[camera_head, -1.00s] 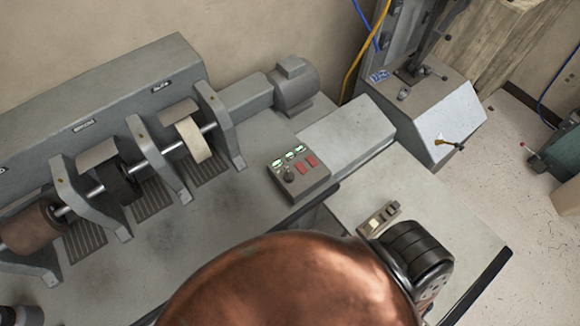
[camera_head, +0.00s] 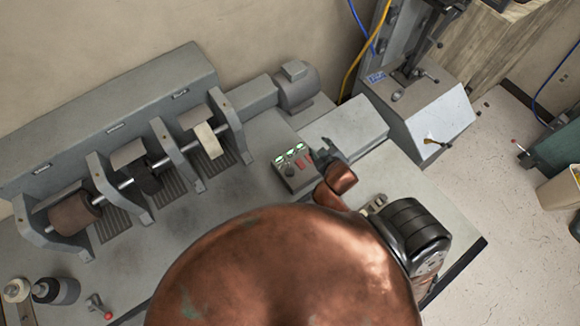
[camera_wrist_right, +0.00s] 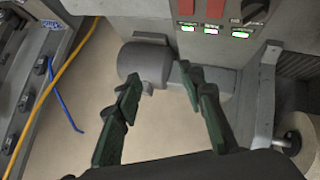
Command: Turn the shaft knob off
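The shaft knob (camera_head: 291,171) is a small dark round knob on the grey control box (camera_head: 298,184), beside several green-lit displays and red switches. In the right wrist view the knob (camera_wrist_right: 256,11) shows at the top right, partly cut by the frame edge. My right gripper (camera_head: 324,150) is at the right side of the control box in the head view, partly hidden by its own wrist. In the right wrist view its two green-dark fingers (camera_wrist_right: 162,77) are apart with nothing between them. The knob is outside the fingers. My left gripper is not in view.
The machine's shaft with rollers (camera_head: 140,180) and grey brackets runs along the left. A motor (camera_head: 296,88) stands behind the control box. A grey sloped machine (camera_head: 425,115) stands at the right. Bottles (camera_head: 55,290) stand at lower left.

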